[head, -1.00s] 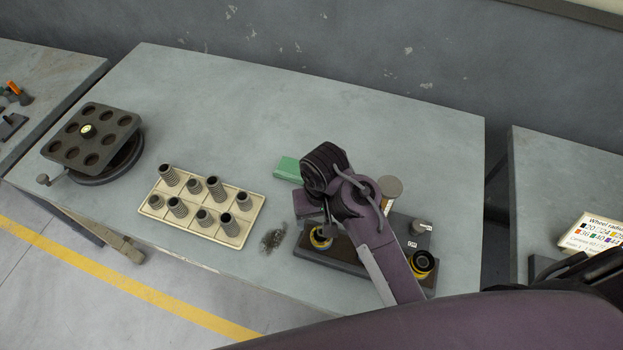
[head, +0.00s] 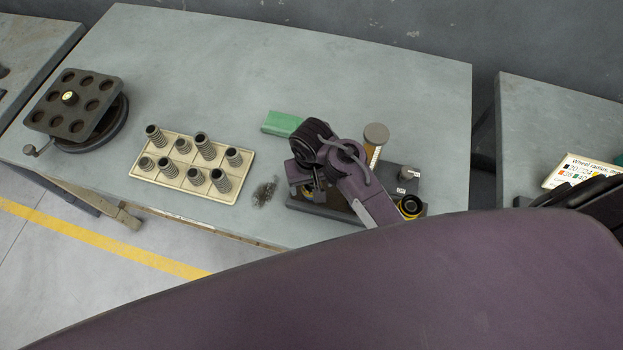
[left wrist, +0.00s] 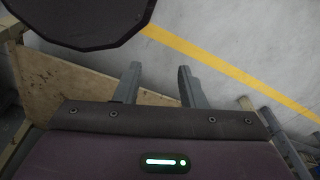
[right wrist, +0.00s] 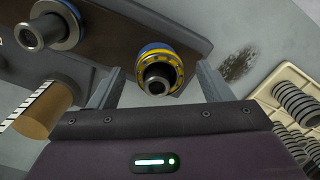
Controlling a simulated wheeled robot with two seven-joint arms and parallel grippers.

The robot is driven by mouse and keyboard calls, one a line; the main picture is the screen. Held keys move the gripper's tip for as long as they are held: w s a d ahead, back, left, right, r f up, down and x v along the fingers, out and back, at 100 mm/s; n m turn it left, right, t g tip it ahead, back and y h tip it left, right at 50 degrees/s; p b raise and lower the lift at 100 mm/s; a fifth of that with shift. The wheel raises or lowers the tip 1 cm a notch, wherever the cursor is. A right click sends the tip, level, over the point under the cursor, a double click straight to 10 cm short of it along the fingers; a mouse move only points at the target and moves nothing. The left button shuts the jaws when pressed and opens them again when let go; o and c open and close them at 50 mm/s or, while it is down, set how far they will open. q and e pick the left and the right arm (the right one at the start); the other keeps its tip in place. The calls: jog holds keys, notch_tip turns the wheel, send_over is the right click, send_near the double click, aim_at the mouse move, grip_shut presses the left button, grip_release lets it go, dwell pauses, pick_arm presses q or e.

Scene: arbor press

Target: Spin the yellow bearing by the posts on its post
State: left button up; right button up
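The yellow bearing (right wrist: 147,84), with a blue rim at its back, sits around a dark hollow post (right wrist: 158,77) on the dark base plate (head: 335,211). In the head view the right gripper (head: 308,190) is above it and hides most of it. In the right wrist view my right gripper (right wrist: 160,72) is open, with one finger on each side of the bearing; I cannot tell whether they touch it. My left gripper (left wrist: 158,72) is open and empty in its wrist view, and is not seen in the head view.
A second post with a bearing (head: 410,206) stands at the plate's right end. A cream tray of springs (head: 140,172), small dark bits (head: 264,190), a green block (head: 281,123) and a round-topped piece (head: 376,133) are near. A turntable (head: 92,138) is far left. The table's back is clear.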

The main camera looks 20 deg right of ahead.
jog(key=c, duration=1.1)
jog(key=n, duration=0.3)
pick_arm(q)
jog(key=shift+s+a+f, duration=0.1)
jog(key=shift+s, duration=0.65)
pick_arm(e)
jog(key=n, duration=0.5)
jog(key=o, duration=1)
pick_arm(q)
jog(key=shift+s, duration=0.15)
pick_arm(e)
jog(key=shift+o, duration=0.6)
